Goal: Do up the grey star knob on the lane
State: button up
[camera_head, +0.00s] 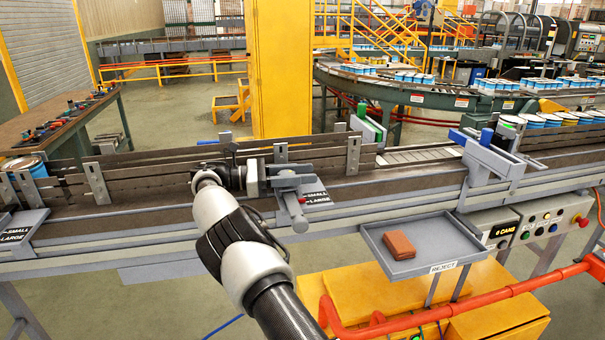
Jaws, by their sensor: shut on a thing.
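My arm reaches up from the bottom of the view to the lane (140,205). My gripper (248,178) is turned to the right and meets the left side of a grey clamp block (288,182) by the lane's guide rails. It is shut on a small light-grey part there, which I take to be the grey star knob (262,172). The fingers and wrist hide most of it, so its star shape and how far it is screwed in cannot be made out. A grey cylindrical handle (296,214) sticks out from the block towards me.
Slotted upright brackets (97,183) and rails line the lane. A SMALL/LARGE label (316,198) lies right of the block. A reject tray (437,240) with a brown block (399,245) stands in front at right. An orange-red pipe (470,309) runs below. Cans (533,121) stand at right.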

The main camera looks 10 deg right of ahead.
jog(key=shift+r, duration=0.1)
jog(key=o, duration=1)
jog(key=shift+o, duration=0.2)
notch_tip(320, 180, up, 10)
